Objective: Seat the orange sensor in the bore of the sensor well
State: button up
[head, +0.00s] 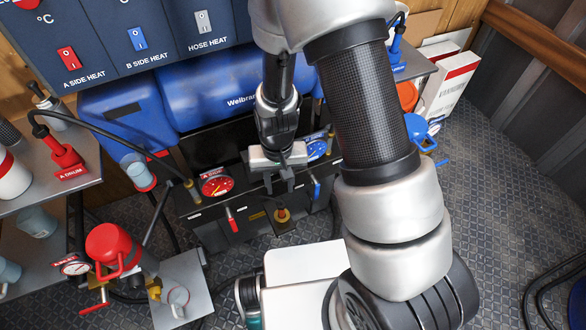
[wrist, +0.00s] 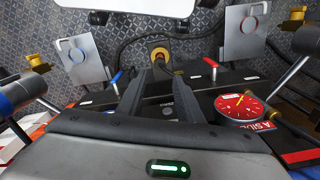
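The sensor well (head: 283,222) is a brass-coloured fitting low on the front of the dark machine block. In the wrist view it shows as a yellow ring (wrist: 159,46) just beyond the fingertips. A small orange-red piece with a dark centre (wrist: 160,56) shows inside the ring; I cannot tell whether it is the orange sensor or how deep it sits. My gripper (head: 280,184) is above and behind the well, pointing down. Its two dark fingers (wrist: 150,75) are apart, and I see nothing held between them.
A red-faced gauge (head: 217,185) and a blue-faced gauge (head: 317,149) flank my gripper. Red (head: 231,219) and blue (head: 316,190) levers stand on the block. A red valve (head: 112,248) and a metal plate (head: 184,290) are at left. Patterned floor (head: 490,200) is open at right.

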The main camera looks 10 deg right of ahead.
notch_tip(320, 180, up, 13)
jog(key=w+d+t, duration=0.1)
jog(key=w+d, duration=0.1)
jog(key=s+d+r+t, duration=0.1)
jog(key=s+d+r, duration=0.2)
jog(key=r, duration=0.4)
jog(key=s+d+r+t, duration=0.2)
jog(key=s+r, duration=0.3)
jog(key=r, duration=0.2)
jog(key=s+d+r+t, duration=0.1)
jog(key=s+d+r, duration=0.2)
jog(key=r, duration=0.5)
jog(key=shift+s+d, duration=0.35)
jog(key=shift+s, duration=0.35)
jog(key=shift+r, duration=0.1)
notch_tip(320, 180, up, 20)
jog(key=p, duration=1.9)
jog(key=shift+f+p, duration=0.2)
jog(key=shift+p, duration=0.1)
